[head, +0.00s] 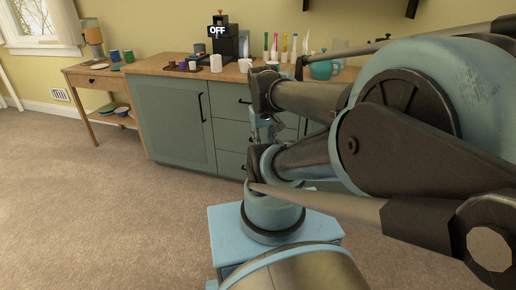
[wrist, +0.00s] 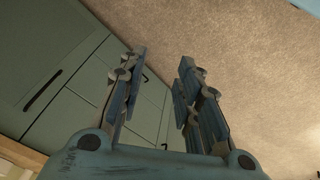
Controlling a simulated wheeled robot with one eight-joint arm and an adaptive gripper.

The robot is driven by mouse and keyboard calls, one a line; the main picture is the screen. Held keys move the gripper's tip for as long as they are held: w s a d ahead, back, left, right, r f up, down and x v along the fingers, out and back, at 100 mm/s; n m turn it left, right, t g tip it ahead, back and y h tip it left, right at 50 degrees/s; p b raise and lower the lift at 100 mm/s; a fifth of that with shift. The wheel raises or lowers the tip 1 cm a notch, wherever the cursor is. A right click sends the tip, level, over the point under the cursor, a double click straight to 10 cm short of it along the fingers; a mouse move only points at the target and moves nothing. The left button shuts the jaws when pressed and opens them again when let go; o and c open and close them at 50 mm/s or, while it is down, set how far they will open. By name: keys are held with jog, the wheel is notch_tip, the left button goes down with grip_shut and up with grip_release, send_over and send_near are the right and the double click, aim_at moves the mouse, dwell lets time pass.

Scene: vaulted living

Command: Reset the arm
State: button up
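My arm (head: 420,120) fills the right side of the head view, large and close to the camera, with blue and dark grey links. My gripper (wrist: 160,75) shows in the wrist view, with its two blue-grey fingers apart and a clear gap between them. Nothing is held between the fingers. Carpet and the green cabinet front show past the fingertips. In the head view the gripper is hard to make out among the arm links.
A green cabinet (head: 170,120) with a wooden top stands along the wall, bearing a coffee machine (head: 223,42), mugs (head: 215,63) and a teal teapot (head: 321,69). A wooden side table (head: 82,84) stands to its left. The carpet (head: 90,200) at left is clear.

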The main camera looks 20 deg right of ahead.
jog(key=shift+m+g+y, duration=0.4)
jog(key=shift+y, duration=0.2)
jog(key=s+a, duration=0.1)
jog(key=s+a+f, duration=0.1)
jog(key=s+a, duration=0.1)
jog(key=shift+d, duration=0.1)
jog(key=shift+w+f, duration=0.2)
jog(key=shift+w, duration=0.25)
